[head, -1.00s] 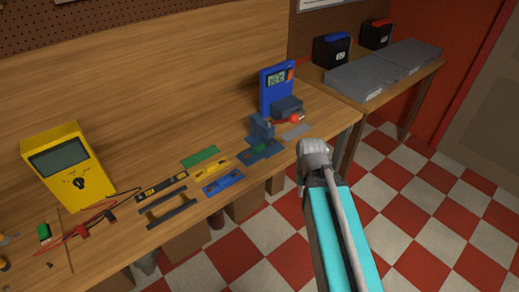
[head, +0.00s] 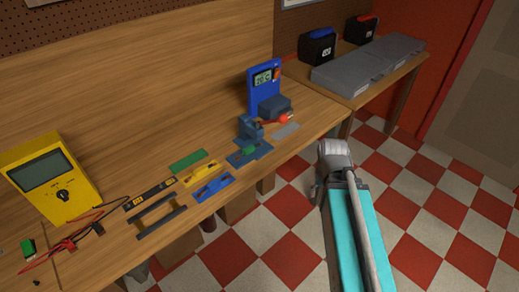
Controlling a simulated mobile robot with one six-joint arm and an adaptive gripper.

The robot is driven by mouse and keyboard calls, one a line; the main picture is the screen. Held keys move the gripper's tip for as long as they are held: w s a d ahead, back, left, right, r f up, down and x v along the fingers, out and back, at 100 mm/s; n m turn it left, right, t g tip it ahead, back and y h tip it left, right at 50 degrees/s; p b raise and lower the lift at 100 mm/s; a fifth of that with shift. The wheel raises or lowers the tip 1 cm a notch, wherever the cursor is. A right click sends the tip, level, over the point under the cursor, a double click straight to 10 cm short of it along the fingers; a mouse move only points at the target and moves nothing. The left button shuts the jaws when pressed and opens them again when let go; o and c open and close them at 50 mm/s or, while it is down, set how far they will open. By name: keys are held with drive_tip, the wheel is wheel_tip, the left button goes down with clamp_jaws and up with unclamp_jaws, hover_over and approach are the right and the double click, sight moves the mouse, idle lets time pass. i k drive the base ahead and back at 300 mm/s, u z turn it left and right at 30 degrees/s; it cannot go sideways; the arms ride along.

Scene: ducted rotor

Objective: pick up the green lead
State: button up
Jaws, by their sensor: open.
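No green lead can be made out for certain in the head view. A small green block (head: 28,247) lies at the far left of the bench, near the red and black leads. A flat green piece (head: 188,161) lies farther right, behind the yellow tool. A small green bit (head: 250,151) shows at the blue-grey vise (head: 249,130). My arm, with a teal link and a grey joint, reaches up over the floor right of the bench. My gripper's fingers do not show.
The wooden bench (head: 110,270) carries a yellow multimeter (head: 50,178), red and black leads (head: 72,242), a black level (head: 150,194), a dark bar (head: 161,221), a blue tool (head: 213,188) and a blue meter (head: 264,88). Grey cases (head: 365,68) lie on a second table. The checkered floor is clear.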

sight(249, 149)
drive_tip(key=z, duration=0.55)
drive_tip(key=k, duration=1.05)
drive_tip(key=u, duration=0.9)
drive_tip(key=i, duration=1)
